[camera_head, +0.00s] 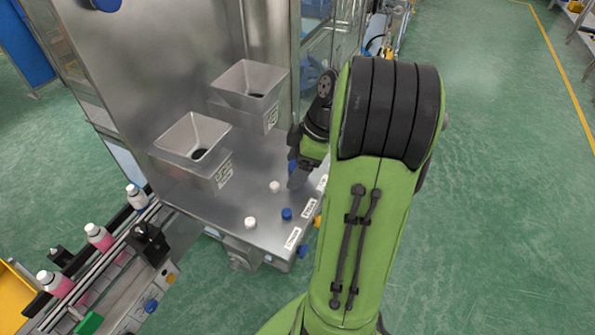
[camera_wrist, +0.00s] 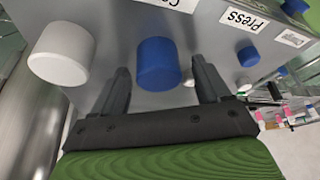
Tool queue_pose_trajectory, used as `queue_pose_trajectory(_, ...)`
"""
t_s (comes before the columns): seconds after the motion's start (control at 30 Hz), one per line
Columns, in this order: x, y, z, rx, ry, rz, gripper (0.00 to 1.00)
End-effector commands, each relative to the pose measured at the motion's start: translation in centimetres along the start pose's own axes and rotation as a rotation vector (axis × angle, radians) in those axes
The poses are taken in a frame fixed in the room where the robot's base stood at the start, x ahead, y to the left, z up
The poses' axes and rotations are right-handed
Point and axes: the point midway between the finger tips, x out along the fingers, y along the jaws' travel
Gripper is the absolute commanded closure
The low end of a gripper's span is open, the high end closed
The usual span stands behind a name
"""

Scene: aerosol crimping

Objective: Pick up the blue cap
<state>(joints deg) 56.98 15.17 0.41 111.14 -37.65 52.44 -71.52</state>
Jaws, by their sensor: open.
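In the wrist view a blue cap (camera_wrist: 158,62), a short cylinder, stands on the grey metal surface. It lies between the two dark fingers of my gripper (camera_wrist: 160,66), with a visible gap on each side. My gripper is open and empty. In the head view my gripper (camera_head: 298,178) is low over the metal table, partly hidden by my green arm. A bit of blue (camera_head: 292,167) shows beside it, mostly covered. Another blue cap (camera_head: 287,213) stands in the open nearer the table's front; a smaller blue cap (camera_wrist: 248,56) also shows in the wrist view.
A white cap (camera_wrist: 62,55) stands left of the blue cap in the wrist view. The head view shows two white caps (camera_head: 275,187) (camera_head: 250,223) on the table. Two metal hoppers (camera_head: 190,137) (camera_head: 250,82) stand behind; a conveyor with pink bottles (camera_head: 99,237) runs at left.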

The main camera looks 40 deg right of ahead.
Motion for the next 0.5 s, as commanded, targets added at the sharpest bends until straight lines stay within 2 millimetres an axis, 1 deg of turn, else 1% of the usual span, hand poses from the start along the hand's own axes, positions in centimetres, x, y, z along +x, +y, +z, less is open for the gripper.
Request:
queue_pose_trajectory(0.17,-0.03,0.04,-0.01,0.001,0.000,0.002,0.24)
queue_pose_trajectory(0.27,-0.05,0.04,-0.01,0.001,0.000,0.001,0.38)
queue_pose_trajectory(0.5,-0.07,0.03,-0.01,0.001,0.000,0.001,0.75)
